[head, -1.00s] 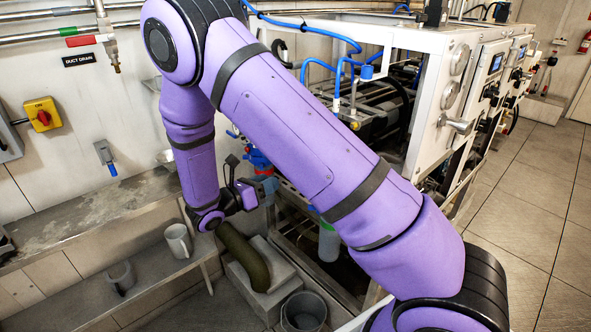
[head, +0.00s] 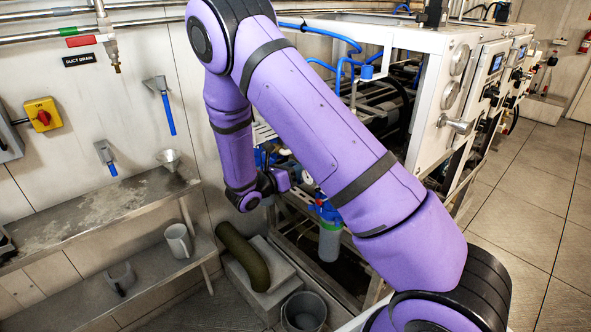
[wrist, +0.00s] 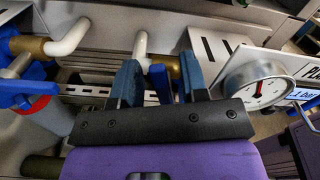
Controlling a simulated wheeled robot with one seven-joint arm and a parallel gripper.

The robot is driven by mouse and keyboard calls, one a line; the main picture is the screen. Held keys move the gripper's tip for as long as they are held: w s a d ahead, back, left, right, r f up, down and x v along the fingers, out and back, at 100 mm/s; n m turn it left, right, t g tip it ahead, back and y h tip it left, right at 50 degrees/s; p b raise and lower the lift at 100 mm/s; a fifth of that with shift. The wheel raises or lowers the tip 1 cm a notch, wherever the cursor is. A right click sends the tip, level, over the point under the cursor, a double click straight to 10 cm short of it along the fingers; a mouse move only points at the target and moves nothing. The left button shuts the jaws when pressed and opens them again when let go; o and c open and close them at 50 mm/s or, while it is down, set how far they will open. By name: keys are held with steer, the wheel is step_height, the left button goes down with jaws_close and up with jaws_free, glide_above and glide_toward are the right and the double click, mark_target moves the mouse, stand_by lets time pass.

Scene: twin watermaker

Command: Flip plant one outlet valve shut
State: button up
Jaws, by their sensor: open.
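My gripper (wrist: 157,75) shows in the wrist view with its two blue fingers apart. A blue valve lever (wrist: 160,84) lies between the fingers, in front of a brass fitting (wrist: 173,66) and a white pipe (wrist: 142,48). I cannot tell whether a finger touches it. A second blue valve handle (wrist: 32,88) is at the left, by another brass fitting with a white pipe. No readable label shows which valve belongs to plant one. In the head view the gripper's purple housing (head: 282,180) is beside the machine frame; the fingertips and the valve are hidden.
A round pressure gauge (wrist: 258,86) stands close right of the fingers, by a partly cut-off label plate. In the head view, a blue-topped filter housing (head: 329,240), a dark hose (head: 243,257) and a bucket (head: 304,312) are below. A steel shelf (head: 90,220) is at the left.

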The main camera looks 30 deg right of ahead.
jaws_close()
steer(key=shift+s+d+r+m, duration=0.1)
steer(key=shift+s+m, duration=0.25)
steer(key=shift+m, duration=0.6)
steer(key=shift+s+d+m, duration=0.1)
steer(key=shift+s+m, duration=0.25)
steer(key=shift+m, duration=0.6)
jaws_free()
